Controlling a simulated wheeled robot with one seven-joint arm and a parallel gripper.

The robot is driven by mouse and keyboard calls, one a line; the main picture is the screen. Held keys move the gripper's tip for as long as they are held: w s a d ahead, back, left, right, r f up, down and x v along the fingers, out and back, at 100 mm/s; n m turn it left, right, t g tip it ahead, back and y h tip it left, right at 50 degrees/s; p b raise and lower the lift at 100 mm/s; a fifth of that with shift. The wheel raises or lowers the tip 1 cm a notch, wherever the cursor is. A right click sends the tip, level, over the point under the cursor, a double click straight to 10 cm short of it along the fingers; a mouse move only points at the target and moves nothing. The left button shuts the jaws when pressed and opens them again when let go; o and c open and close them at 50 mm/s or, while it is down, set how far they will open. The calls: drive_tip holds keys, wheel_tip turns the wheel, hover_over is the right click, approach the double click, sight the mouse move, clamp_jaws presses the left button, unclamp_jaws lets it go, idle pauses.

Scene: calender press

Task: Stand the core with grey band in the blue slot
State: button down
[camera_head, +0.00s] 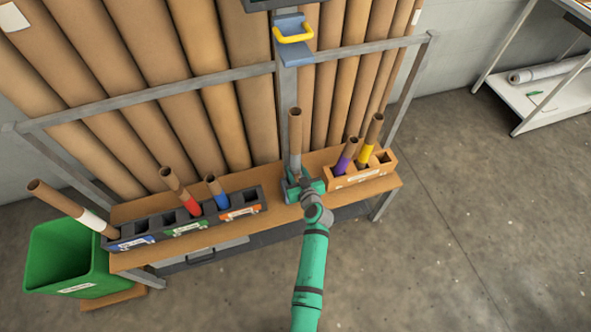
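The core with grey band (295,132) is a brown tube standing nearly upright, its grey band low down near my gripper. My gripper (294,178) is around its lower part, seemingly shut on it; the fingers and the core's lower end are partly hidden. It is between the dark rack (258,194) and the orange rack (382,170). The dark rack has blue, green and orange labelled parts. The blue label (137,243) is at its left end. The slots behind it look dark, and a white-banded core (93,221) leans out of the leftmost one.
A red-banded core (191,205) and a blue-banded core (221,200) lean in the dark rack. Purple-banded (342,165) and yellow-banded (366,153) cores stand in the orange rack. A green bin (65,262) is left of the wooden bench (123,211). Large brown rolls stand behind a rail.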

drive_tip(key=shift+f, duration=0.65)
drive_tip(key=c, duration=1.2)
unclamp_jaws()
drive_tip(key=shift+f, duration=0.1)
drive_tip(key=shift+s, duration=0.1)
drive_tip(key=v, duration=1)
drive_tip(key=shift+s, duration=0.25)
drive_tip(key=shift+d, duration=0.1)
